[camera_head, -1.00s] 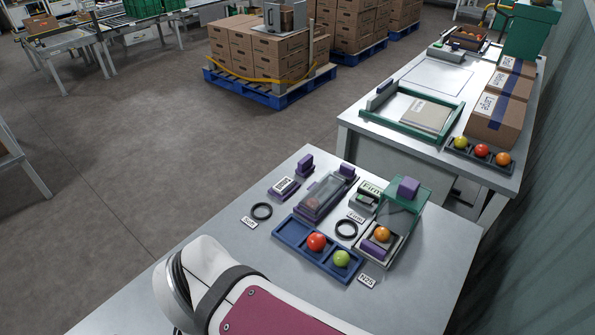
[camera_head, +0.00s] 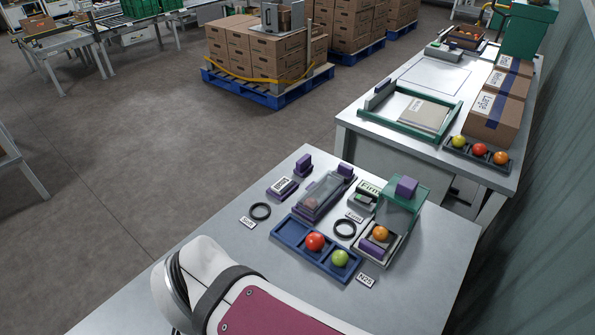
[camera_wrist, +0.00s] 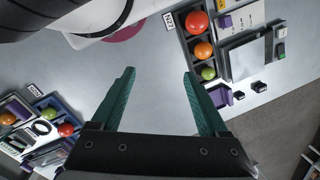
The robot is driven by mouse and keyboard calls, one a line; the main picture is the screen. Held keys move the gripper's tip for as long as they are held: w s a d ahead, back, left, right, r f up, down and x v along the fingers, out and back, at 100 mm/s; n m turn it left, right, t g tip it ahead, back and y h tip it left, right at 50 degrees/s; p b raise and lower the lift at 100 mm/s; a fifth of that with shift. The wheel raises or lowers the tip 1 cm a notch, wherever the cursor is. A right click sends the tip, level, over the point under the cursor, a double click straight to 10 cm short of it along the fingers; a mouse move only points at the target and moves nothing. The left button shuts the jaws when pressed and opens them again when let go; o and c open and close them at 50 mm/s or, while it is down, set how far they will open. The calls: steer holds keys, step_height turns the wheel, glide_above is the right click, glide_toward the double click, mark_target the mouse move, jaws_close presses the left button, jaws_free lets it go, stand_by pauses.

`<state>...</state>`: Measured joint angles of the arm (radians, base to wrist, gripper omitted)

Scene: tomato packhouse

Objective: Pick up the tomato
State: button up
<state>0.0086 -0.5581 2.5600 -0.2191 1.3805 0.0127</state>
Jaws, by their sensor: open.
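My gripper (camera_wrist: 159,73) is open and empty, its two teal fingers apart above bare grey tabletop in the wrist view. In the head view, a red tomato (camera_head: 314,241) and a green one (camera_head: 340,258) sit in a blue tray (camera_head: 284,229). An orange tomato (camera_head: 381,233) sits in a grey holder beside a green see-through stand. In the wrist view, these show small at the left, including the red one (camera_wrist: 66,129). Another tray at the right of that view holds a red (camera_wrist: 197,22), an orange (camera_wrist: 204,49) and a green tomato (camera_wrist: 208,73).
A second bench (camera_head: 405,160) stands behind with cartons (camera_head: 493,118) and more tomatoes. The tabletop's right front is bare.

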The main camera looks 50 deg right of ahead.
steer(key=shift+o, duration=0.5)
steer(key=w+d+n+h, duration=0.2)
steer(key=w+d+n, duration=0.45)
steer(key=d, duration=0.65)
steer(key=n+g+h, duration=0.2)
steer(key=n+h, duration=0.2)
steer(key=n, duration=0.6)
glide_above(381, 229)
steer(key=w+a, duration=0.3)
steer(key=a, duration=0.2)
step_height(381, 229, down, 4)
steer(key=x, duration=1)
steer(key=a+x, duration=0.1)
steer(key=x, duration=0.4)
steer(key=shift+d+f, duration=0.15)
steer(key=shift+f, duration=0.4)
steer(key=c, duration=1)
steer(key=shift+r, duration=0.1)
